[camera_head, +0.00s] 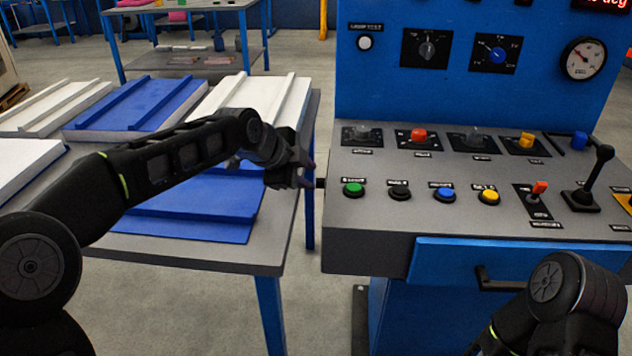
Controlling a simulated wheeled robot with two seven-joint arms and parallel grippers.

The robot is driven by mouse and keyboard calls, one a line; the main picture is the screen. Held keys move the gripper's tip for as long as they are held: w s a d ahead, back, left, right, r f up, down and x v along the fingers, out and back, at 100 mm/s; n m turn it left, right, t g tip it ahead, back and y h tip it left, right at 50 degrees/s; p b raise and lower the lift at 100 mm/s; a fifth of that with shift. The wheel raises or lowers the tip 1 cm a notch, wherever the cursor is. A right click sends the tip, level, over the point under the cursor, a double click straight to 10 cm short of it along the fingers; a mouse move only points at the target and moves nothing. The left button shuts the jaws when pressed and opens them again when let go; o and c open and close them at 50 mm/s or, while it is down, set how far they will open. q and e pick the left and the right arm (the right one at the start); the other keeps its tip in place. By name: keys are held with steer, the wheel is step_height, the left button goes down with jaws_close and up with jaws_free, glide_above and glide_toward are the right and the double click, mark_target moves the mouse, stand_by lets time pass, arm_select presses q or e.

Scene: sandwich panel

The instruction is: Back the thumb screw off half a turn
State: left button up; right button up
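My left gripper (306,170) is at the left side of the control console (360,240), its fingers pointing right toward the console's edge. A small dark piece (320,183) sticks out from that left side, right by the fingertips. It may be the thumb screw, but it is too small and too covered to be sure. I cannot tell whether the fingers touch it or how far apart they are. My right arm shows at the bottom right, and its gripper is out of view.
A drawer with a dark handle (500,284) is below. A table with white and blue panels (190,230) stands left, a narrow gap between.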

mark_target(318, 181)
arm_select(q)
steer(key=x, duration=0.5)
steer(key=shift+b, duration=0.35)
jaws_close()
